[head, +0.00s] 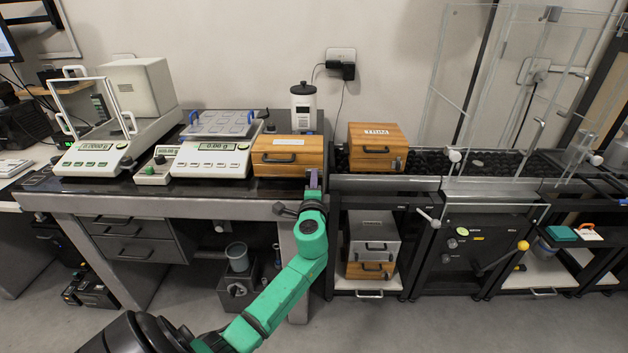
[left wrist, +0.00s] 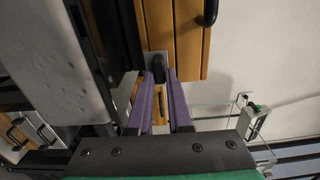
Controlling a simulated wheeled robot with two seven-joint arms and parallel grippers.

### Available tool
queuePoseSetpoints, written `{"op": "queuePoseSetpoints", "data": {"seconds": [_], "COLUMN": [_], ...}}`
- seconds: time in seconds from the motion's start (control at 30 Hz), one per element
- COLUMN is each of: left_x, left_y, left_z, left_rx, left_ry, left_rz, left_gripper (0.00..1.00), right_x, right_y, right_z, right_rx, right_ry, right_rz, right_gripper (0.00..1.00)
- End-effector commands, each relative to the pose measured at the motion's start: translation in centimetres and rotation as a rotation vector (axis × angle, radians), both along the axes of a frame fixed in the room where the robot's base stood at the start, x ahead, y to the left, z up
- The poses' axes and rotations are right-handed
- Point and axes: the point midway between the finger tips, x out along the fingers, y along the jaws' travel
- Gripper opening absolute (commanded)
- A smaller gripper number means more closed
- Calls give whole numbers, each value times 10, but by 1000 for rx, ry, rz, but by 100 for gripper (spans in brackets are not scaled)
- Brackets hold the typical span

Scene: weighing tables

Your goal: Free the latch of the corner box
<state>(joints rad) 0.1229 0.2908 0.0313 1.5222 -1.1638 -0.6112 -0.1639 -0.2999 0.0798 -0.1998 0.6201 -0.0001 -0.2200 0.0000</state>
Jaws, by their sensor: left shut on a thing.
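The corner box is a wooden box (head: 275,158) with a dark front handle and a pale label, at the right end of the weighing table. It fills the top of the left wrist view (left wrist: 188,40). My left gripper (head: 313,180) is at the box's right front corner. In the left wrist view its purple fingers (left wrist: 159,76) are closed around a small dark latch (left wrist: 158,67) on a metal plate at the box's edge. The fingers hide part of the latch, so I cannot tell its exact position. My right gripper is not in view.
A second wooden box (head: 377,140) stands to the right on a dark roller conveyor (head: 425,162). A white canister (head: 303,105) stands behind the corner box. A balance (head: 212,160) stands to its left. A grey box (head: 374,230) is on the shelf below the conveyor.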

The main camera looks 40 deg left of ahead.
Motion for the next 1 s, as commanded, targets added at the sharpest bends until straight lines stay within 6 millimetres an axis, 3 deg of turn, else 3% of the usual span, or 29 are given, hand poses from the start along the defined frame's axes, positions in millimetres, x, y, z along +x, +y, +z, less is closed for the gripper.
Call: {"op": "queuePoseSetpoints", "data": {"seconds": [0.17, 0.2, 0.27, 0.3, 0.67, 0.77, 1.0], "left_x": [0, 0, 0, 0, -4, -14, -62], "left_y": [-1, -1, -1, -1, -3, -12, -48], "left_z": [-2, -2, -2, -1, -1, -2, -4], "left_rx": [1, 1, 1, 0, -1, -3, -4], "left_ry": [3, 3, 3, 3, 1, 0, 3], "left_rz": [-2, -2, -1, -1, -2, -2, -3], "left_gripper": [0, 21, 44, 48, 48, 48, 48], "right_x": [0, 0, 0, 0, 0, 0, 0], "right_y": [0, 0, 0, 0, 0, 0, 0], "right_z": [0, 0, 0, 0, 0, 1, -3], "right_rx": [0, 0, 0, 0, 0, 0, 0], "right_ry": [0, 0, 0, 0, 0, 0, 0], "right_rz": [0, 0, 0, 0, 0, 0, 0], "right_gripper": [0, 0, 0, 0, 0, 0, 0]}}
